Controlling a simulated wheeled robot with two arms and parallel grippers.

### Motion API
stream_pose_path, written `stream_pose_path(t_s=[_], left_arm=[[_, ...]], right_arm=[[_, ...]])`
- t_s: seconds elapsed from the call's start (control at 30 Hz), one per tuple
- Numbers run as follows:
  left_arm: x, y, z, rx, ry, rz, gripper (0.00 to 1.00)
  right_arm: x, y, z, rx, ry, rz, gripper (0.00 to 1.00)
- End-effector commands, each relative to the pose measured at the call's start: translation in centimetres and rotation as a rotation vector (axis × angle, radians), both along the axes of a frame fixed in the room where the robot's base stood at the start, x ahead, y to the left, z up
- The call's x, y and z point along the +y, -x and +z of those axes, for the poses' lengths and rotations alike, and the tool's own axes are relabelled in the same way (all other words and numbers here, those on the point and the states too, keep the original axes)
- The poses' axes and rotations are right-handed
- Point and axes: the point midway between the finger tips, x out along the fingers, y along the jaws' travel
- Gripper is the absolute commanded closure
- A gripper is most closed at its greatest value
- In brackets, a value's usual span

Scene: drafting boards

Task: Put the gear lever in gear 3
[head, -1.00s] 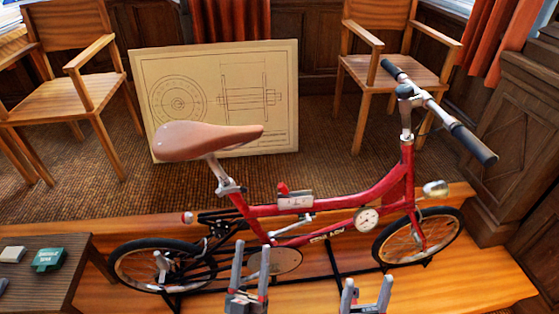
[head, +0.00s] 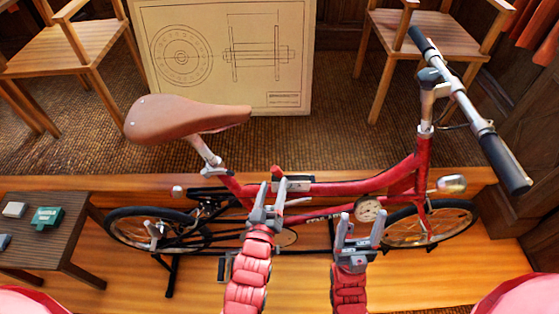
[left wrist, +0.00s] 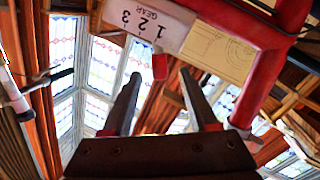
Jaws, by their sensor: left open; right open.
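The gear lever (head: 277,172) is a small red lever at the left end of a pale gear box (head: 297,184) on the red bicycle's frame. In the left wrist view the gear box (left wrist: 150,22) shows the numerals 1, 2, 3 and GEAR upside down. The lever's red tip (left wrist: 160,67) hangs at the end that seems marked 1. My left gripper (head: 270,194) is open just in front of the lever. In its wrist view (left wrist: 160,78) the lever lies between the fingertips, seemingly just beyond them. My right gripper (head: 360,230) is open and empty, below the frame near the dial.
The bicycle's saddle (head: 185,118) is above left, its handlebar (head: 478,120) at the right. A round dial (head: 368,209) sits on the frame close to my right gripper. A dark low table (head: 50,245) with small blocks stands left. A drawing board (head: 220,95) leans behind.

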Motion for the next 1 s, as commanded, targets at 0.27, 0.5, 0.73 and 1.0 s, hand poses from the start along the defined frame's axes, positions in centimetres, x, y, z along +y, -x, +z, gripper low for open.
stream_pose_path(t_s=[0.27,0.5,0.73,1.0], left_arm=[[-1.2,-5.7,0.3,-0.003,0.001,0.001,0.41],[-1.8,-8.2,0.1,-0.002,0.0,0.0,0.41],[-1.9,-8.7,0.1,-0.002,0.0,0.001,0.41],[-1.9,-8.7,0.1,-0.002,0.0,0.0,0.64]], right_arm=[[0.0,0.0,1.2,0.0,0.0,0.0,0.31],[0.0,0.0,1.5,0.0,0.0,0.0,0.31],[0.0,0.0,1.5,0.0,0.0,0.0,0.31],[0.0,0.0,1.5,0.0,0.0,0.0,0.31]])
